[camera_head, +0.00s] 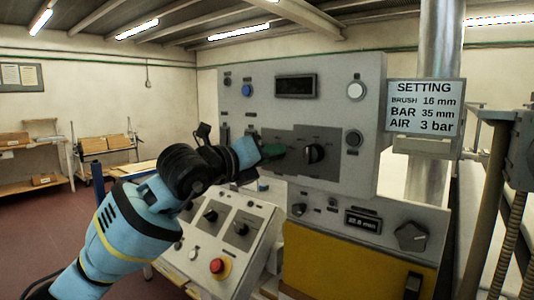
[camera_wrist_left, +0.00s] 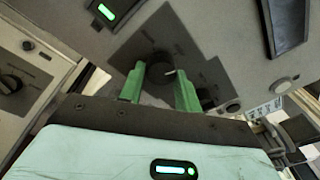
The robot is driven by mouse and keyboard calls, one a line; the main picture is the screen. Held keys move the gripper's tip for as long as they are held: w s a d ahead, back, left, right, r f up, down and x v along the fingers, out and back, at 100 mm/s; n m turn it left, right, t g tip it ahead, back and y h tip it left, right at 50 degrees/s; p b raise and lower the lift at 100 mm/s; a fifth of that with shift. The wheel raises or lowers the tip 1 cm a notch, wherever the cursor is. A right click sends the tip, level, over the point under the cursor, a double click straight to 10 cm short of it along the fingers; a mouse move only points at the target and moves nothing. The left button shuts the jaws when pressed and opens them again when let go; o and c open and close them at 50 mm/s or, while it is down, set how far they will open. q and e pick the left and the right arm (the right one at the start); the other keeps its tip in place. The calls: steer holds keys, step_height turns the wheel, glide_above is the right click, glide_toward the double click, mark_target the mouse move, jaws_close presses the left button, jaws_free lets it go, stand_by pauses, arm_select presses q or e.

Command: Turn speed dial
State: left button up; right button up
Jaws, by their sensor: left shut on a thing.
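My left gripper (camera_head: 272,152) reaches from the left to the upright grey control panel, at the left of two dark dial plates. In the left wrist view its two green fingers (camera_wrist_left: 160,78) are closed on either side of a round dark dial (camera_wrist_left: 164,66) with a pale pointer mark. In the head view the gripper hides this dial. A second black dial (camera_head: 313,154) sits on the plate just right of the gripper. The labels are too small to read, so I cannot tell which is the speed dial. My right gripper is out of view.
Below is a sloped console with black dials (camera_head: 210,215) and a red emergency button (camera_head: 217,265). A blue button (camera_head: 246,90) and a dark display (camera_head: 296,86) are above. A setting sign (camera_head: 425,107) is at the right, above a yellow panel (camera_head: 345,262).

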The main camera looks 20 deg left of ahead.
arm_select(q)
steer(key=shift+r+m+y+p, duration=0.1)
steer(key=shift+m+y+p, duration=0.4)
steer(key=shift+m, duration=1.8)
steer(key=shift+m+y+p, duration=0.2)
steer(key=shift+m+p, duration=0.55)
steer(key=shift+m, duration=1.55)
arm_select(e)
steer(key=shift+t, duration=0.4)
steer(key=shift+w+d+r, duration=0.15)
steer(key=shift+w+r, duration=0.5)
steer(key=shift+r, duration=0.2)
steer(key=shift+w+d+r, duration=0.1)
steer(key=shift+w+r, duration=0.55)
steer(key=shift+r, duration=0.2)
arm_select(q)
steer(key=o, duration=1)
steer(key=shift+a, duration=0.1)
steer(key=shift+b+v, duration=0.3)
steer(key=shift+v, duration=3.6)
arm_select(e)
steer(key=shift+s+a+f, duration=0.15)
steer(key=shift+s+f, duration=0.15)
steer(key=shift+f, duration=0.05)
